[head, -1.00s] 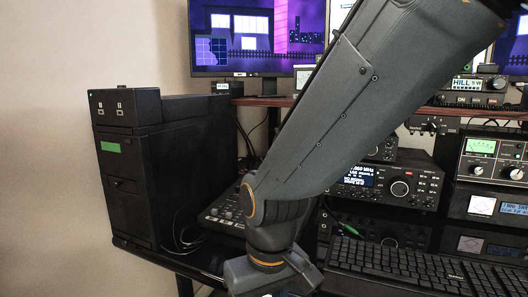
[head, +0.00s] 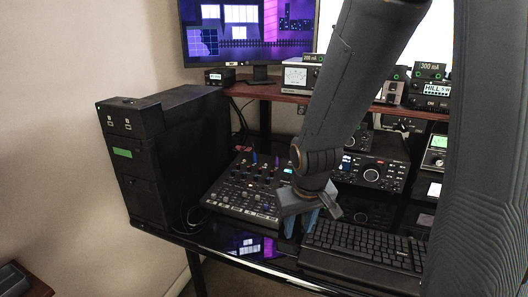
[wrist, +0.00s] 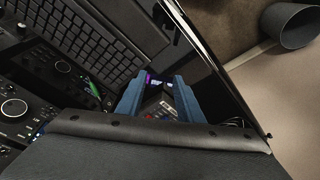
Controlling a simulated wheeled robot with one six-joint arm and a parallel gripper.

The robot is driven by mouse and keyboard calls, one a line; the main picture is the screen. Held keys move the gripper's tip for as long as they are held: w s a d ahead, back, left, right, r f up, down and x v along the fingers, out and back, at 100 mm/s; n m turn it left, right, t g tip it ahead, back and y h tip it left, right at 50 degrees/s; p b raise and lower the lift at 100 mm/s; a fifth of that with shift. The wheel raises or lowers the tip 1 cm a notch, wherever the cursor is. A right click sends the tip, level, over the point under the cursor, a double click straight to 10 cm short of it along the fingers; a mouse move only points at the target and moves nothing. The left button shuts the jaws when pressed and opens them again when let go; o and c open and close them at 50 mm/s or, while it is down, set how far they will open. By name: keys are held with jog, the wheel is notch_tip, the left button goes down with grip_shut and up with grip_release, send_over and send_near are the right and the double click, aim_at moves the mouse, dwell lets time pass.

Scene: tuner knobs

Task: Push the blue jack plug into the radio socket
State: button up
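My gripper (head: 300,226) points down above the desk, between the mixer and the keyboard in the head view. Its two blue fingers are apart in the wrist view (wrist: 161,82), with nothing seen held between them. Small blue upright pieces (head: 254,159) stand at the back of the black mixer (head: 222,196); I cannot tell whether one is the blue jack plug. A radio (head: 372,172) with a lit display and a large dial stands right of the arm. I cannot make out the socket; my arm hides part of the equipment.
A black keyboard (head: 365,243) lies right of my gripper. A black computer tower (head: 170,145) stands left of the mixer. A shelf (head: 275,94) with a monitor (head: 245,35) and devices is behind. The glossy desk front (head: 232,238) is clear.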

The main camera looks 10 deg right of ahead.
jog(key=w+n+t+y, duration=0.1)
jog(key=w+t, duration=0.2)
jog(key=w, duration=0.4)
jog(key=w+n+t+y, duration=0.1)
jog(key=w+t, duration=0.2)
jog(key=w, duration=0.4)
jog(key=w+n+t+y, duration=0.1)
jog(key=w+t, duration=0.2)
jog(key=w, duration=0.4)
jog(key=shift+r+t+y, duration=0.2)
jog(key=shift+t+y, duration=0.1)
jog(key=shift+y, duration=0.1)
jog(key=shift+w+a+r+n, duration=0.15)
jog(key=shift+a+r+n, duration=0.1)
jog(key=shift+n, duration=0.05)
